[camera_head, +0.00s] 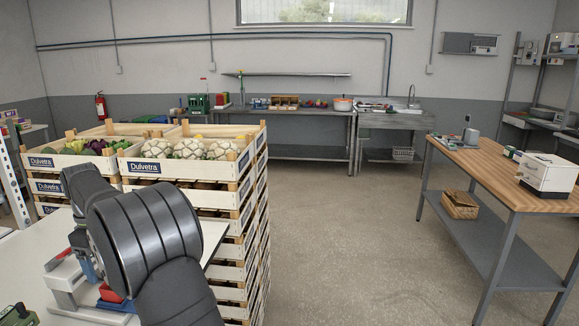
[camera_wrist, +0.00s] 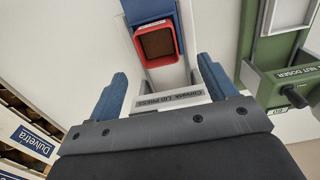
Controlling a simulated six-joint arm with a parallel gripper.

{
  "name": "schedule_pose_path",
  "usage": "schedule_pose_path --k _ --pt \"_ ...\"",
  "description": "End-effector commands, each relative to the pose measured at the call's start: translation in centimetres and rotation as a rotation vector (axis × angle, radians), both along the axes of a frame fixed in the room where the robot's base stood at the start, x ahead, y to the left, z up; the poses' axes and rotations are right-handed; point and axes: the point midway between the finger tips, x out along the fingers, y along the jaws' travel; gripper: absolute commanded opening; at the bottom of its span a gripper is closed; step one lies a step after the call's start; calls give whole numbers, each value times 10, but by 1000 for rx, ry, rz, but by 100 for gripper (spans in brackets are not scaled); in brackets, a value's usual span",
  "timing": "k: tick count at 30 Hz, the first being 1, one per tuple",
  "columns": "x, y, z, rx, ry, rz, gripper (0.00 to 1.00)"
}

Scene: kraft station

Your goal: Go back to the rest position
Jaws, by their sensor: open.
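My gripper (camera_wrist: 161,78) is open, its two blue fingers spread apart in the wrist view with nothing between the tips that I can see held. A red square-rimmed container (camera_wrist: 177,38) with brown content sits at the blue part of the press, beyond the fingertips. In the head view my dark arm bends over the white worktop at lower left and hides most of my gripper. The press (camera_head: 66,278) shows partly beside the arm.
A green nut doser (camera_wrist: 262,75) stands right of the press in the wrist view. Stacked vegetable crates (camera_head: 187,169) stand just behind the worktop (camera_head: 32,246). A wooden-topped table (camera_head: 480,163) with a white box (camera_head: 548,174) is at right. The floor between is clear.

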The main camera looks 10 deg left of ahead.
Motion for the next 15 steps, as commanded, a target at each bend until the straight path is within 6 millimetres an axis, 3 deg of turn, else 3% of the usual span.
schedule_pose_path --k 15 --pt "-69 -37 23 -3 2 3 77"
